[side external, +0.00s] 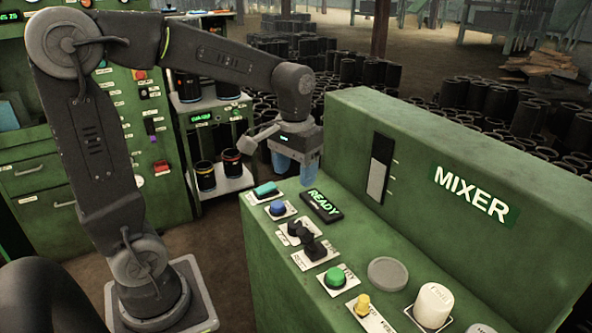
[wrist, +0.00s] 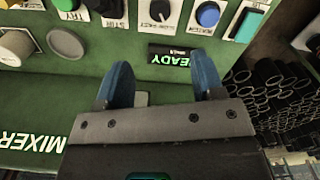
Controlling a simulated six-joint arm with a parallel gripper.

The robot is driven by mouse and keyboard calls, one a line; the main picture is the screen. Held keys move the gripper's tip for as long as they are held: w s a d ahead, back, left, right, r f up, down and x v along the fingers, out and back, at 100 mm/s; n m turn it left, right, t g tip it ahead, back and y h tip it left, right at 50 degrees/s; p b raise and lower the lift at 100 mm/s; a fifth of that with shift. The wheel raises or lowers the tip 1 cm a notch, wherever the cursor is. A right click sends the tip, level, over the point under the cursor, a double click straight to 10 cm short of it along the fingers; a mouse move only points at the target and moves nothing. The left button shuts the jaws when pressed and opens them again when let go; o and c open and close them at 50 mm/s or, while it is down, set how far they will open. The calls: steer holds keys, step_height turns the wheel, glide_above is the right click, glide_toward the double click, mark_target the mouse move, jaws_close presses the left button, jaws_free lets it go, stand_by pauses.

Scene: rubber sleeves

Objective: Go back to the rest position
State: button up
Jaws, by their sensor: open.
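My gripper (side external: 292,164) hangs from the end of my arm, just beyond the far left end of the green mixer panel (side external: 268,250) in the side view. It has two blue fingers, apart and pointing down. In the wrist view my gripper (wrist: 163,82) shows its blue fingers spread with nothing between them. The lit READY display (wrist: 172,56) appears beyond the fingertips there, and it also shows on the panel in the side view (side external: 321,204). I see no contact between the fingers and the panel controls.
The panel carries a teal button (side external: 265,189), a blue button (side external: 277,208), black knobs (side external: 314,246), a green button (side external: 335,277), a yellow knob (side external: 362,304) and a white cap (side external: 433,303). Many black sleeves (side external: 455,93) stand behind the mixer. A shelf cart (side external: 222,180) holds more.

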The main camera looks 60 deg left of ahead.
steer(key=s+d+r+m+t, duration=0.2)
steer(key=s+d+t, duration=0.3)
steer(key=s, duration=0.6)
steer(key=shift+d+m+t, duration=0.3)
steer(key=shift+d+m, duration=0.5)
steer(key=shift+d, duration=0.15)
